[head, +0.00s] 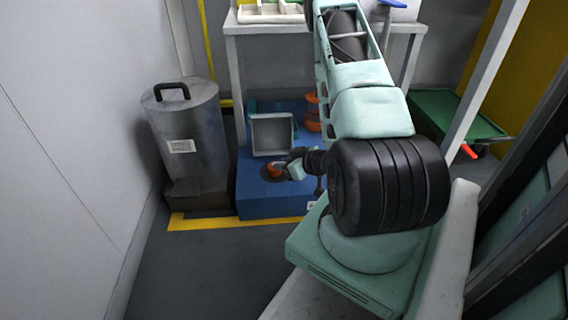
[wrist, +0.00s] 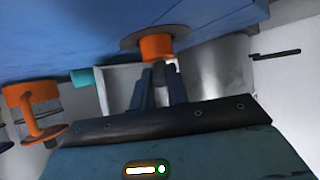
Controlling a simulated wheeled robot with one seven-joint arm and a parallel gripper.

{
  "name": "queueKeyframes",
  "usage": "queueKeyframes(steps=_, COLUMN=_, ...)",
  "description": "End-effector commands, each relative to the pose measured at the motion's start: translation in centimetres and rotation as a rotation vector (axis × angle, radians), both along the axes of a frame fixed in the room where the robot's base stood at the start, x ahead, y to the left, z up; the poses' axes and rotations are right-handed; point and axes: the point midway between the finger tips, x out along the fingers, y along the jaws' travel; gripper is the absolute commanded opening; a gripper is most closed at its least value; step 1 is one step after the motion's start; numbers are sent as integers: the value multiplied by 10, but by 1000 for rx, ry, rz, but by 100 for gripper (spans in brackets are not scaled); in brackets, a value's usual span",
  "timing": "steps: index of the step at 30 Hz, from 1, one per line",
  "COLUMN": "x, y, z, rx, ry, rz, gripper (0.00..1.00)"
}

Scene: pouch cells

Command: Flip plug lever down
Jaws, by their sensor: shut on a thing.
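An orange plug (head: 274,170) sits in a dark round collar on top of a blue box (head: 262,205). In the wrist view, which looks tilted, the orange plug (wrist: 155,46) hangs from the blue surface (wrist: 70,40) at top centre. My gripper (head: 286,168) is at the plug's right side in the head view. In the wrist view my gripper (wrist: 160,72) has its two dark fingers close together at the plug's end. It is shut on the plug's lever, which the fingers mostly hide, so I cannot tell the lever's exact angle.
A grey open-faced box (head: 272,135) stands just behind the plug. An orange-ended fitting (head: 312,112) is behind it to the right. A metal canister (head: 185,125) with a black handle stands to the left. Yellow floor tape (head: 215,223) runs along the front; clear floor lies before it.

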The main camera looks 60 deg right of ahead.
Motion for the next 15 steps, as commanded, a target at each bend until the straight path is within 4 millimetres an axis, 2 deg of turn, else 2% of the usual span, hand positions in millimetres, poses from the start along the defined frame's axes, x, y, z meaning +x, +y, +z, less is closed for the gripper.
queueKeyframes(steps=8, x=-1, y=0, z=-2, rx=1, ry=6, rz=-1, gripper=0)
queueKeyframes(steps=9, x=-1, y=0, z=-2, rx=2, ry=7, rz=-1, gripper=18)
queueKeyframes(steps=11, x=-1, y=0, z=-2, rx=2, ry=6, rz=0, gripper=35)
queueKeyframes(steps=12, x=-1, y=0, z=-2, rx=2, ry=6, rz=0, gripper=38)
queueKeyframes(steps=15, x=-1, y=0, z=-1, rx=1, ry=4, rz=-1, gripper=38)
